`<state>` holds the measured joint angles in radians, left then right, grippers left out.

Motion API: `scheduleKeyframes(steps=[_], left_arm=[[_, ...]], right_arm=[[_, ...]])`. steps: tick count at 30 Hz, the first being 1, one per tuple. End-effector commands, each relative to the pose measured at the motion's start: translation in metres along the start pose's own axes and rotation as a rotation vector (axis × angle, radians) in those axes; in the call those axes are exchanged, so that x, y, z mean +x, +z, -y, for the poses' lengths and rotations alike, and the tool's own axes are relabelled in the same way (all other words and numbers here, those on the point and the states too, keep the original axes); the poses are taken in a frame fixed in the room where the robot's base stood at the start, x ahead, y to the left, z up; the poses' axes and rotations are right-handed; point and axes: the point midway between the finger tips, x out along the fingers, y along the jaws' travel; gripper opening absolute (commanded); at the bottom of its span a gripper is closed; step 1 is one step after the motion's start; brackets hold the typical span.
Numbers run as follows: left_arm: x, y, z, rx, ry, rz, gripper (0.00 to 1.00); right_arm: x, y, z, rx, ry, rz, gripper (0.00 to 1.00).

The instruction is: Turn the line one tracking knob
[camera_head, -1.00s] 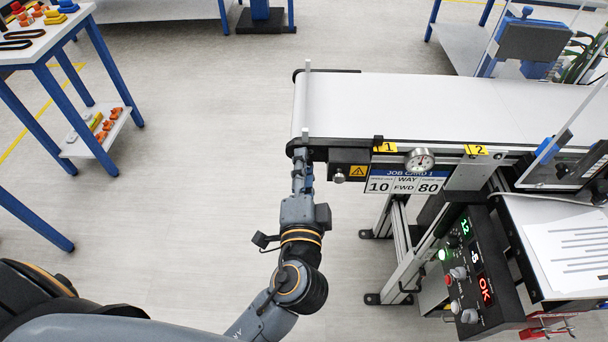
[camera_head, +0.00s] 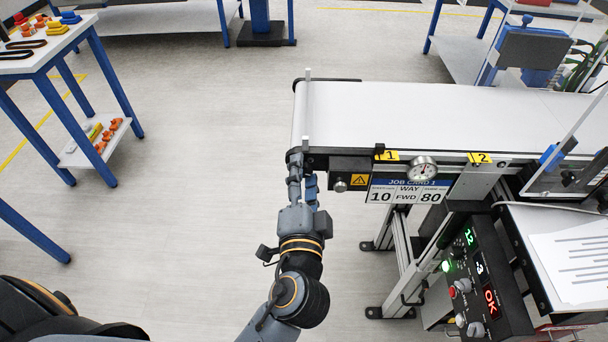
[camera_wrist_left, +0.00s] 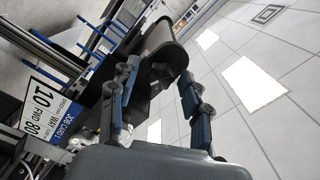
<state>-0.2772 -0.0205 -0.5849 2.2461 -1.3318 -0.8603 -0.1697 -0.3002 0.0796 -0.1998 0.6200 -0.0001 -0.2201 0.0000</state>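The line one conveyor (camera_head: 430,118) has a white belt, with its left end near my left gripper (camera_head: 302,180). A small round silver knob (camera_head: 340,186) sits on a dark box with a yellow warning sign, just right of the gripper. No label marks it as the tracking knob. The gripper is at the conveyor's front left corner, left of this knob and apart from it. In the left wrist view the gripper's two fingers (camera_wrist_left: 158,78) are spread, with the dark conveyor end beyond them. Whether they touch anything there is unclear. My right gripper is out of view.
A job card (camera_head: 408,191) and a dial gauge (camera_head: 423,168) hang on the conveyor's front. A control panel (camera_head: 470,275) with lit displays stands lower right, beside a surface with a paper sheet (camera_head: 575,258). A blue-legged table (camera_head: 50,48) is at left. The floor between is clear.

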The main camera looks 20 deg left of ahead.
Motion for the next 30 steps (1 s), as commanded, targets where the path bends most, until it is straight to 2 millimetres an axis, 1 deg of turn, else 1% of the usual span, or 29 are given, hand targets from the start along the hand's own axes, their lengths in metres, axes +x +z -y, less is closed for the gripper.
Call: scheduleKeyframes(steps=[7,10,14,18,21,25,30], left_arm=[[0.0,0.0,0.0,0.001,0.0,0.0,0.52],[-0.004,0.0,0.0,0.002,0.001,0.0,0.52],[-0.022,0.0,-0.002,0.001,0.005,0.0,0.52],[-0.047,0.001,-0.001,0.002,0.004,0.0,0.52],[-0.061,0.001,-0.001,0.002,0.003,0.001,0.52],[-0.072,0.001,-0.001,0.001,0.002,0.001,0.52],[-0.075,0.0,0.0,0.001,0.0,0.0,0.52]], right_arm=[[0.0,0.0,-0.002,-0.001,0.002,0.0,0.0],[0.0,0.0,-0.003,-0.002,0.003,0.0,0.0],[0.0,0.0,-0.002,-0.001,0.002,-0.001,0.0],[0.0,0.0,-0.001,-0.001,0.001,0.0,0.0],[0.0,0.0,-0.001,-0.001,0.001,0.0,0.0],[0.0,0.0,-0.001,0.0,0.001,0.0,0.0],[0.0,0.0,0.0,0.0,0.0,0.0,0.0]])
